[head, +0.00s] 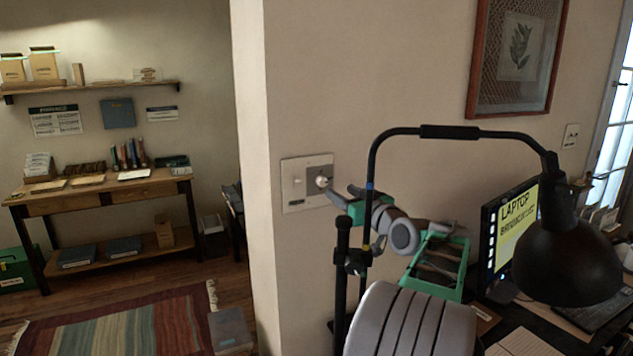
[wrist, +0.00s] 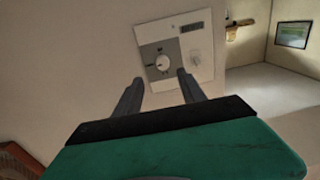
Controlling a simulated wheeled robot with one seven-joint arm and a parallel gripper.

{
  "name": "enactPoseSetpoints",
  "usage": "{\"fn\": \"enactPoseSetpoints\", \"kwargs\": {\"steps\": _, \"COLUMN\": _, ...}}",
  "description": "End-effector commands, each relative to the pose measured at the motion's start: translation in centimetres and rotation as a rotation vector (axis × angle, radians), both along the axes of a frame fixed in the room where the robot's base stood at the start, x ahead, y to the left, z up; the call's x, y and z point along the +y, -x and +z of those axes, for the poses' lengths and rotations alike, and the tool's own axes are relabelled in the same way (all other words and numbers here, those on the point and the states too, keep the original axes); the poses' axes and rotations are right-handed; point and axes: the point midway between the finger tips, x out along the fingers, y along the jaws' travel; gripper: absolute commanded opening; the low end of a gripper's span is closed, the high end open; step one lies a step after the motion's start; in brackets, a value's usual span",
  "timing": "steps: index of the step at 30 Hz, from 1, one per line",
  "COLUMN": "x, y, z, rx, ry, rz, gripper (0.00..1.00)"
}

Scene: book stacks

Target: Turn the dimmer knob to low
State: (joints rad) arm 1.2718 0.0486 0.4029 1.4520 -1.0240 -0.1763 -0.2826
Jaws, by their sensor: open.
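The dimmer knob (head: 321,182) is a small round white knob on a pale wall plate (head: 291,201), which is fixed to the wall near its corner. In the wrist view the knob (wrist: 162,64) sits on a grey square panel of the plate (wrist: 203,73), with small marks around it too small to read. I cannot tell its setting. My gripper (head: 341,194) is open and empty, close in front of the plate. In the wrist view its fingertips (wrist: 160,79) are spread to either side below the knob, with no visible contact.
A black desk lamp (head: 567,258) arches in front of my arm. A monitor (head: 516,228) and keyboard (head: 592,312) stand on the desk at right. A framed picture (head: 517,58) hangs above. Left of the wall corner are a wooden table (head: 95,197) and a striped rug (head: 125,325).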

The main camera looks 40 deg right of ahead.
Motion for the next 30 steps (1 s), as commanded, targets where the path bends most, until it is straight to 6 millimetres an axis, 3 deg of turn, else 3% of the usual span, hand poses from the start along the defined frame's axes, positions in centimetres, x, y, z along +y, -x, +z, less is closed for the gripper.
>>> {"fn": "enactPoseSetpoints", "kwargs": {"steps": 9, "x": -0.3, "y": -6.1, "z": 0.4, "rx": -0.002, "ry": 0.000, "rz": 0.023, "gripper": 0.48}}
{"fn": "enactPoseSetpoints", "kwargs": {"steps": 13, "x": -0.9, "y": -7.7, "z": 0.3, "rx": -0.002, "ry": 0.000, "rz": 0.021, "gripper": 0.48}}
{"fn": "enactPoseSetpoints", "kwargs": {"steps": 22, "x": -1.2, "y": -8.1, "z": 0.0, "rx": -0.002, "ry": 0.001, "rz": 0.016, "gripper": 0.48}}
{"fn": "enactPoseSetpoints", "kwargs": {"steps": 30, "x": -1.2, "y": -8.0, "z": 0.0, "rx": -0.002, "ry": 0.001, "rz": 0.015, "gripper": 0.26}}
